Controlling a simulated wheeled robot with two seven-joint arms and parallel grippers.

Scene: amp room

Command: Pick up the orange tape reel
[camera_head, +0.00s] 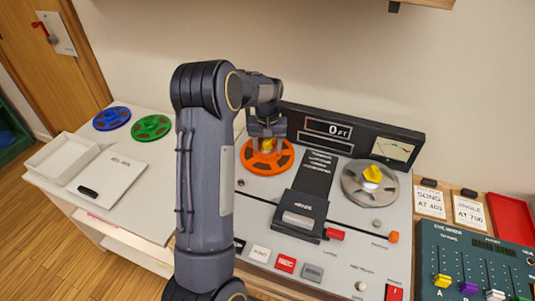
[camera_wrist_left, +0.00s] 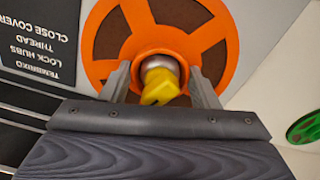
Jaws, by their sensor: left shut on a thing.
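The orange tape reel (camera_head: 282,160) lies on the left hub of the tape deck, around a silver and yellow hub piece. The reel fills the top of the left wrist view (camera_wrist_left: 228,28). My left gripper (camera_head: 267,144) points down over the reel's middle. In the left wrist view its two fingers (camera_wrist_left: 161,88) stand either side of the yellow hub piece (camera_wrist_left: 158,84), shut on the reel's raised orange centre ring. The reel looks flat on the deck; a gap under it cannot be told. My right gripper is not in view.
A grey reel (camera_head: 353,188) with a yellow hub piece sits on the deck's right. Blue (camera_head: 112,118) and green (camera_head: 151,128) reels lie on the left table by a white tray (camera_head: 62,158). The meter panel (camera_head: 345,135) stands behind. A mixer (camera_head: 470,262) is at right.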

